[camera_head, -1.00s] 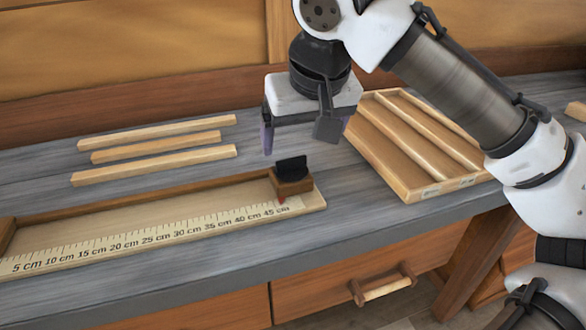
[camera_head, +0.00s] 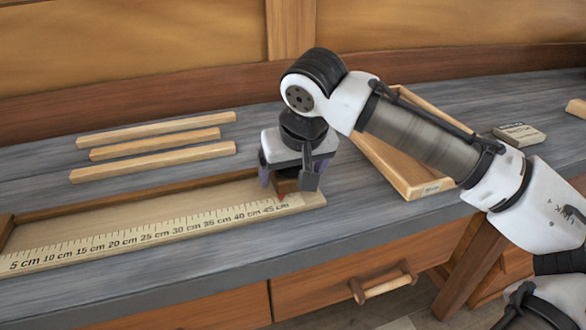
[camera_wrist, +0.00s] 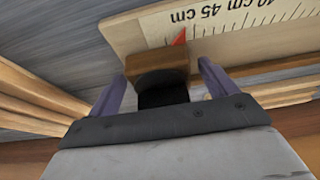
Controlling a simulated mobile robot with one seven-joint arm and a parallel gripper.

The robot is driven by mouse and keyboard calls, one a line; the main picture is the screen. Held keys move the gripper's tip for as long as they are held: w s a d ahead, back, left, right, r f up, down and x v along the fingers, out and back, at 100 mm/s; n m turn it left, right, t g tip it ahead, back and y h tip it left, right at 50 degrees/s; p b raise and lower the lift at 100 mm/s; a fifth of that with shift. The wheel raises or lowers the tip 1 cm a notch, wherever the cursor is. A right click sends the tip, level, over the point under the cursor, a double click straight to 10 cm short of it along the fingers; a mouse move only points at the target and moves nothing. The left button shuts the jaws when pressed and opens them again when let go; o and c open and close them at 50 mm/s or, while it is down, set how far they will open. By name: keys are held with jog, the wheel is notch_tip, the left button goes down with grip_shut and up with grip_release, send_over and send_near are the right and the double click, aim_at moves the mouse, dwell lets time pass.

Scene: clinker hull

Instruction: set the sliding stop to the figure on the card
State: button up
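The sliding stop is a brown wooden block (camera_head: 287,186) with a black grip on top (camera_wrist: 162,93) and a red pointer (camera_wrist: 180,37). It sits at the right end of the long ruled tray (camera_head: 130,213), its pointer near the 45 cm label. My gripper (camera_head: 288,187) is down over the stop, one finger on each side. In the wrist view the fingers are apart, with narrow gaps beside the block. A small pale slab (camera_head: 519,134) with dark writing lies at the far right; I cannot read it, nor tell if it is the card.
Several wooden strips, such as the front one (camera_head: 152,162), lie behind the ruled tray. A divided wooden tray (camera_head: 412,186) stands to the right, partly hidden by my arm. A drawer (camera_head: 330,284) with a wooden handle is below the bench edge.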

jog(key=c, duration=1.3)
jog(key=s+a, duration=0.1)
jog(key=a, duration=0.4)
jog(key=s+a+p, duration=0.1)
jog(key=a, duration=0.2)
jog(key=shift+s+a, duration=0.35)
jog(key=o, duration=1.4)
jog(key=shift+r, duration=0.15)
jog(key=v, duration=1.3)
jog(key=shift+s+d+r, duration=0.15)
jog(key=shift+s+r, duration=0.1)
jog(key=shift+r, duration=0.05)
